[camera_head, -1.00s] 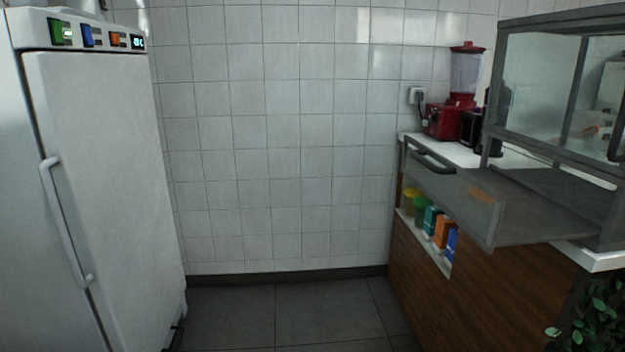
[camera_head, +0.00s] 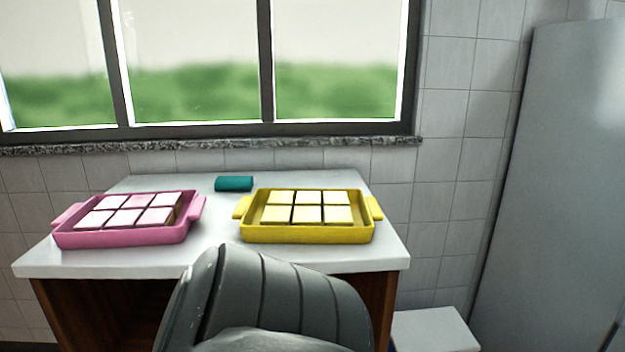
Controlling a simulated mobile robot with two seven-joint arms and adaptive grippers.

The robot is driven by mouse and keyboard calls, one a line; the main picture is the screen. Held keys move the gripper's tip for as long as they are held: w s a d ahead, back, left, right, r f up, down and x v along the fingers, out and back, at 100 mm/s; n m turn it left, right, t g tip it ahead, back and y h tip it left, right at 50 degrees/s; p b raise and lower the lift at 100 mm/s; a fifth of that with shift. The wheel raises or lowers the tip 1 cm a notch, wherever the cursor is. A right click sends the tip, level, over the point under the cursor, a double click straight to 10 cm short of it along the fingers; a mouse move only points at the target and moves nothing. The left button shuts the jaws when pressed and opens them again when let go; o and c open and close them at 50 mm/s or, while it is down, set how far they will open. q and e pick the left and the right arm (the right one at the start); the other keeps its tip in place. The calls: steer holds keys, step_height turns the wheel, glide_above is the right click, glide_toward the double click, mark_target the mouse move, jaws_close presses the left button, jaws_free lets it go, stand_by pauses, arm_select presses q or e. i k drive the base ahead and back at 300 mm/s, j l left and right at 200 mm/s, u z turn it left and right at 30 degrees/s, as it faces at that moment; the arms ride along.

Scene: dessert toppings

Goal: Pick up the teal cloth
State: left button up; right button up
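The teal cloth (camera_head: 234,184) is a small folded block with rounded edges. It lies at the back of the white table (camera_head: 222,256), near the wall below the window. It sits between and behind a pink tray (camera_head: 120,237) on the left and a yellow tray (camera_head: 306,231) on the right. Nothing touches the cloth, and it is in full view. Neither of my grippers shows in this view.
Both trays hold several pale square pieces. A grey ribbed, rounded shape (camera_head: 285,301), apparently a chair back, stands before the table and hides part of its front edge. A low white-topped block (camera_head: 436,330) and a tall grey cabinet (camera_head: 560,190) are at right.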

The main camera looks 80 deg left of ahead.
mark_target(245, 182)
steer(key=u, duration=3.75)
steer(key=k+l+u, duration=0.1)
steer(key=u, duration=0.3)
steer(key=k+l+u, duration=0.15)
steer(key=u, duration=0.2)
steer(key=k+u, duration=0.15)
steer(key=u, duration=0.25)
